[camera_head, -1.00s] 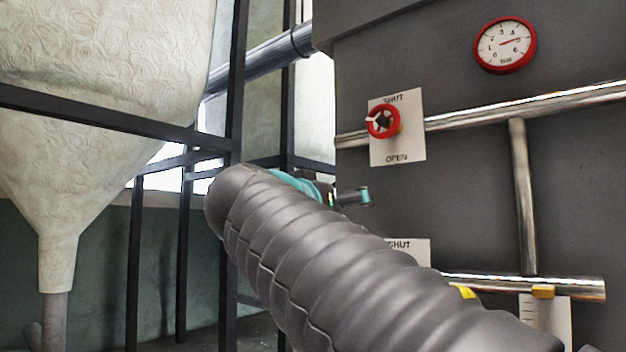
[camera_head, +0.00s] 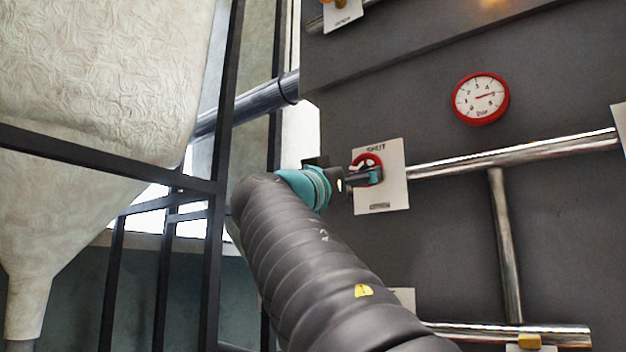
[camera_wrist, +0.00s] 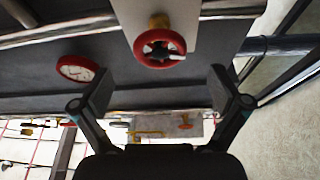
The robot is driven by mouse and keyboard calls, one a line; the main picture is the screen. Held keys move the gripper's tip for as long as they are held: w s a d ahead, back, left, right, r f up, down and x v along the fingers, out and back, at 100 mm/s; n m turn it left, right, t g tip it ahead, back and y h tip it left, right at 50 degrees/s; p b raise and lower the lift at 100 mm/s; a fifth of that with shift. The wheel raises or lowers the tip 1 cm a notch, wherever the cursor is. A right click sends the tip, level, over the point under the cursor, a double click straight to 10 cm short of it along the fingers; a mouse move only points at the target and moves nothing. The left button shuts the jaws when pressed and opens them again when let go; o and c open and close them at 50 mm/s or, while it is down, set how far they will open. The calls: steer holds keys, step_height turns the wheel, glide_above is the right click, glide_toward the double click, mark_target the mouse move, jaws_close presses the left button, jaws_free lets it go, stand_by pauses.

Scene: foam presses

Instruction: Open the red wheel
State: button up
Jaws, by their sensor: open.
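The red wheel (camera_head: 366,163) sits on a white plate (camera_head: 393,190) marked SHUT on the dark panel. My gripper (camera_head: 372,176) is in front of it in the head view and covers its lower part. In the wrist view, the red wheel (camera_wrist: 160,48) shows whole, with a white pointer at its hub and a brass stem behind. There my gripper (camera_wrist: 160,88) is open, its two fingers apart with nothing between them. The wheel is beyond the fingertips, roughly centred between them. I see no contact.
A red-rimmed pressure gauge (camera_head: 481,98) is on the panel to the right. A metal pipe (camera_head: 520,153) runs right from the plate, and another pipe (camera_head: 505,240) drops from it. A black frame (camera_head: 220,150) and a pale hopper (camera_head: 95,80) stand at the left.

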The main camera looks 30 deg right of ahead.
mark_target(366, 187)
steer(key=p+x, duration=0.2)
steer(key=x, duration=0.4)
steer(key=shift+d+r, duration=0.1)
steer(key=shift+d, duration=0.2)
steer(key=c, duration=1.2)
